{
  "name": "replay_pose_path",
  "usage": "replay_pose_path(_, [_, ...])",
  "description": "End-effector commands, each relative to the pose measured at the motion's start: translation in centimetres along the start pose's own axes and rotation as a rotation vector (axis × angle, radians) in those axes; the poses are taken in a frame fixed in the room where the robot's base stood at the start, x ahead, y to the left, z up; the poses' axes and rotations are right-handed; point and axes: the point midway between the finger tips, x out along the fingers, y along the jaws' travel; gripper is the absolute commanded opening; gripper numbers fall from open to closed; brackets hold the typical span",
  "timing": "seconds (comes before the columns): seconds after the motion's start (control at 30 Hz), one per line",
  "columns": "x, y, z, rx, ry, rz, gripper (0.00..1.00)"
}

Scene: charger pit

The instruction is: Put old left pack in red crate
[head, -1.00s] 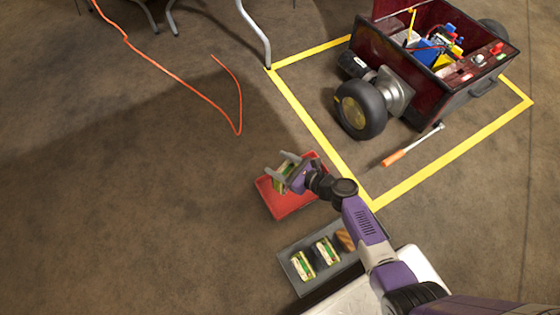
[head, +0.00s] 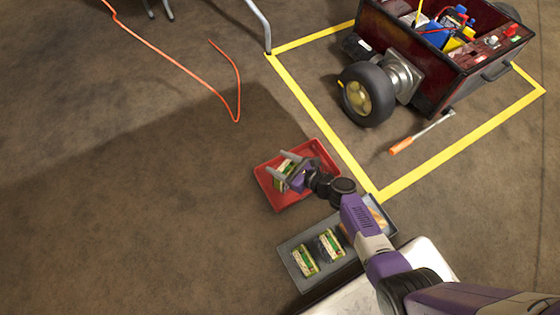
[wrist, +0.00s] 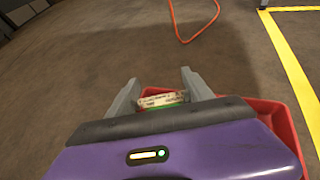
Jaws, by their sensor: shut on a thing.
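The old left pack (head: 283,177) is a small green and cream block between the fingers of my gripper (head: 288,166). My gripper is shut on it. In the wrist view the pack (wrist: 162,100) shows between the two grey fingertips, with its lower part hidden by my gripper's body. The red crate (head: 323,153) is a shallow open tray on the floor. The gripper and pack are over the crate in the head view; I cannot tell whether the pack touches its bottom. The crate's right side (wrist: 285,125) also shows in the wrist view.
A grey tray (head: 292,244) holding two similar green and cream packs (head: 305,260) and an orange-brown item lies close by. A dark red wheeled machine (head: 440,75) and an orange-handled tool (head: 402,146) are inside yellow floor tape (head: 310,108). An orange cable (head: 180,62) lies at upper left.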

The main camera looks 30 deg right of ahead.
Motion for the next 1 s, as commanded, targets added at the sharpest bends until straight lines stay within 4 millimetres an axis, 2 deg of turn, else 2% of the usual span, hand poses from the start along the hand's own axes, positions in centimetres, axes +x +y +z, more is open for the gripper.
replay_pose_path(0.4, [0.3, -0.1, 0.0, -0.001, -0.007, 0.0, 0.0])
replay_pose_path(0.43, [0.2, 0.0, -0.4, 0.0, 0.0, 0.0, 0.62])
replay_pose_path(0.53, [0.2, 0.0, -0.4, -0.001, 0.0, 0.0, 0.81])
replay_pose_path(0.93, [0.1, 0.0, -0.2, 0.0, -0.001, 0.0, 0.81])
replay_pose_path(1.0, [-0.8, 0.0, -0.1, 0.001, 0.001, -0.001, 0.81])
